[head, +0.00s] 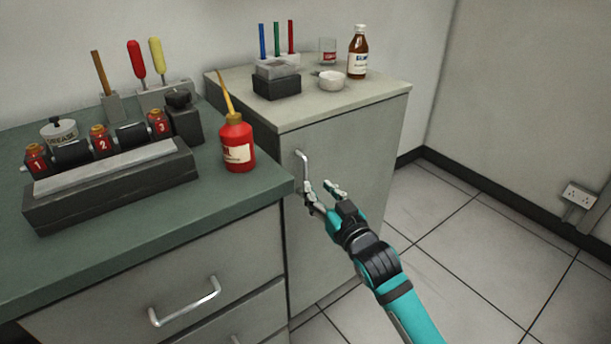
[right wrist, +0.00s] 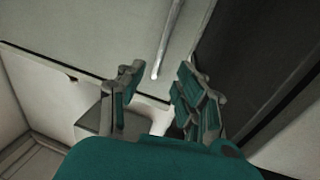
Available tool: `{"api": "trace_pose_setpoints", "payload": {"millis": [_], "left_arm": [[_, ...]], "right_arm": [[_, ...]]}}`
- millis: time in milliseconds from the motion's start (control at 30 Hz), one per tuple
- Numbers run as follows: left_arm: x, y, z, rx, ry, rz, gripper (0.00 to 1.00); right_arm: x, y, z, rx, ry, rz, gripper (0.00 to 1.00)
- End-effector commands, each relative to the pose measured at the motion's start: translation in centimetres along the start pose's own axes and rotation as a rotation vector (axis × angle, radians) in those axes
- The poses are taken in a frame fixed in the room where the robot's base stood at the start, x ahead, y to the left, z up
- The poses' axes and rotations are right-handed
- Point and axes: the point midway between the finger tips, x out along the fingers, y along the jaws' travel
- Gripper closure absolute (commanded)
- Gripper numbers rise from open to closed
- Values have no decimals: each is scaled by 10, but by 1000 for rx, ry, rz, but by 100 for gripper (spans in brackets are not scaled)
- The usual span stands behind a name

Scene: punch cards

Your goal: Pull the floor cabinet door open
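The floor cabinet door (head: 350,150) is a grey-beige panel under a pale top, and it looks closed. Its handle (head: 304,160) is a thin metal bar near the door's left edge. My right gripper (head: 323,190) is open in front of the door, at the lower part of the handle. In the right wrist view the handle (right wrist: 168,40) runs down toward the gap between the two open fingers (right wrist: 155,82), its lower end near the fingertips. I cannot tell whether a finger touches it. My left gripper is out of view.
A green-topped counter (head: 245,185) with drawers stands left of the cabinet, with a red oil bottle (head: 237,144) near its edge. The tiled floor (head: 450,245) at right is clear.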

Motion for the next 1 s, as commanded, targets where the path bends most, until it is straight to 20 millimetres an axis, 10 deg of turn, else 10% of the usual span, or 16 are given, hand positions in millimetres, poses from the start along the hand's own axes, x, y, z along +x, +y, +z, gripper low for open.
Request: {"api": "trace_pose_setpoints", "payload": {"millis": [400, 833, 1000], "left_arm": [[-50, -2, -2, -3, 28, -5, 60], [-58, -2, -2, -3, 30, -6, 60], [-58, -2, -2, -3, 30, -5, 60]], "right_arm": [[72, 0, 1, 0, 1, 0, 66], [81, 0, 0, 1, 0, 0, 67], [81, 0, 0, 0, 0, 0, 89]]}}
